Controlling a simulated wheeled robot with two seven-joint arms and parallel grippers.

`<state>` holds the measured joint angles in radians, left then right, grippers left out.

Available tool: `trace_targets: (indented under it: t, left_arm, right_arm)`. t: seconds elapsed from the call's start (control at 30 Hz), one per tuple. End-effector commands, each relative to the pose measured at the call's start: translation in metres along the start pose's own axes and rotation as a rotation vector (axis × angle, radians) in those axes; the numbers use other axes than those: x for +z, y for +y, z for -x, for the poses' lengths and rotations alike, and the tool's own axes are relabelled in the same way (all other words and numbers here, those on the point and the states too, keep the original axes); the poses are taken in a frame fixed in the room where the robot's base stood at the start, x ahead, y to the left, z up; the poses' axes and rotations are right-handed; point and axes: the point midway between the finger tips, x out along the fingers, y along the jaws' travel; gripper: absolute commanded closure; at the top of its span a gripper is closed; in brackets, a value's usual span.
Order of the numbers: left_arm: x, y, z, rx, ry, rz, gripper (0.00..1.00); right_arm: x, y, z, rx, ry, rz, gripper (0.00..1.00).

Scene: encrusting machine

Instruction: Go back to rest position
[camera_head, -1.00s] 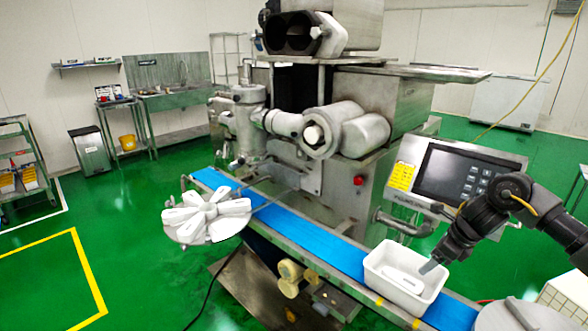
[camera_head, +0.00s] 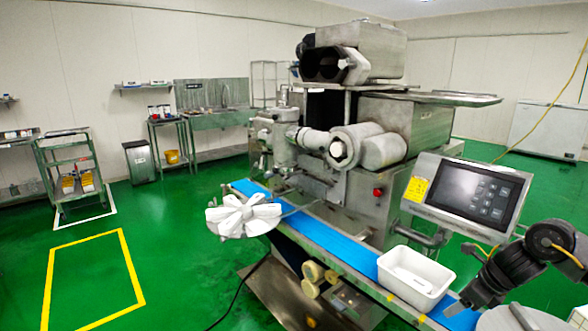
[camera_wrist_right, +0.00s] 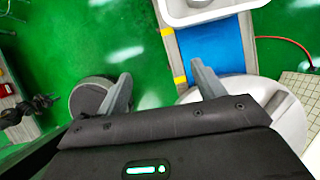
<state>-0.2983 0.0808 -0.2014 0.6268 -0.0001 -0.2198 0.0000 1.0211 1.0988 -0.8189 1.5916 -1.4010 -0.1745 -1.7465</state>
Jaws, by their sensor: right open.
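My right gripper (camera_head: 457,309) is at the lower right of the head view, beside the white bin (camera_head: 415,278) and low over the near end of the blue conveyor belt (camera_head: 350,258). In the right wrist view my right gripper (camera_wrist_right: 160,90) has its two fingers spread wide, with nothing between them. The white bin (camera_wrist_right: 205,8) shows there at the top edge, apart from the fingers. A white item lies inside the bin in the head view. My left gripper is not in view.
The encrusting machine (camera_head: 375,150) with its control panel (camera_head: 467,192) stands behind the belt. A steel cart (camera_head: 72,170) stands at left. Green floor at left is open.

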Motion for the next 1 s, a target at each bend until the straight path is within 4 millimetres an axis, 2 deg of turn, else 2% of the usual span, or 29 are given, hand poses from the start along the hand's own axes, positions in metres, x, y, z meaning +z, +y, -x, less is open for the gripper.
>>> trace_targets:
  t: [0.27,0.37,0.47,0.57,0.67,0.7,0.8,0.9,1.0]
  left_arm:
    - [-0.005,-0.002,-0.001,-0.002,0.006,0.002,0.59]
    - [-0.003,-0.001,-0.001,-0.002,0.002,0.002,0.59]
    - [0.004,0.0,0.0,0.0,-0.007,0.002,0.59]
    - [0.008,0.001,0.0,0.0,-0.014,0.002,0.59]
    - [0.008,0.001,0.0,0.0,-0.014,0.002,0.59]
    - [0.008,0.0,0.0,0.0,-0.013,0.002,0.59]
    - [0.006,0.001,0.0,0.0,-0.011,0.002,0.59]
    - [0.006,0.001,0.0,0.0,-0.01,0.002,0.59]
    - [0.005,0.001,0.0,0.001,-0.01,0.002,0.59]
  right_arm:
    - [0.019,0.044,-0.051,0.005,-0.076,-0.105,0.31]
    - [0.029,0.072,-0.075,0.018,-0.124,-0.183,0.31]
    - [0.039,0.108,-0.101,0.045,-0.185,-0.3,0.31]
    - [0.045,0.153,-0.125,0.088,-0.256,-0.487,0.31]
    - [0.044,0.207,-0.143,0.157,-0.333,-0.791,0.31]
    - [0.041,0.226,-0.147,0.185,-0.359,-0.943,0.31]
    - [0.022,0.263,-0.149,0.242,-0.395,-1.367,0.31]
    - [-0.011,0.285,-0.143,0.261,-0.394,-1.826,0.31]
    - [-0.05,0.296,-0.136,0.235,-0.375,-2.219,0.31]
